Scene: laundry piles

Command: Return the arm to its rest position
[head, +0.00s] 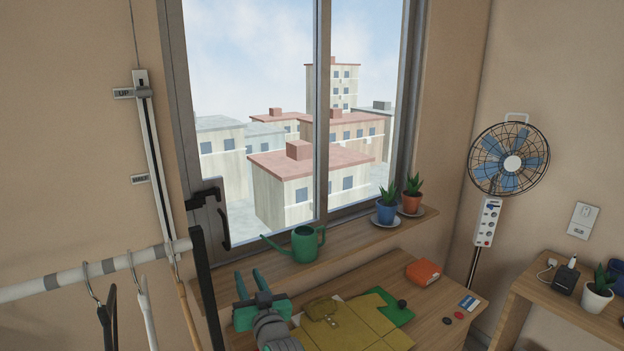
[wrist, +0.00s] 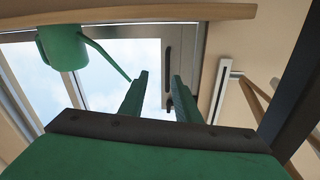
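My gripper (head: 249,278) is at the lower middle of the head view, in front of the wooden sill and over the left part of the desk. Its two green fingers stand apart and point toward the window. In the wrist view the gripper (wrist: 160,82) also shows a clear gap between the fingers, with nothing held. My grey arm runs down out of the bottom of the head view. A green watering can (head: 304,244) stands on the sill just beyond the gripper and also shows at upper left in the wrist view (wrist: 62,48).
Two potted plants stand on the sill (head: 350,243). A rail (head: 60,280) with hangers is at left. A fan (head: 510,160) stands at right.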

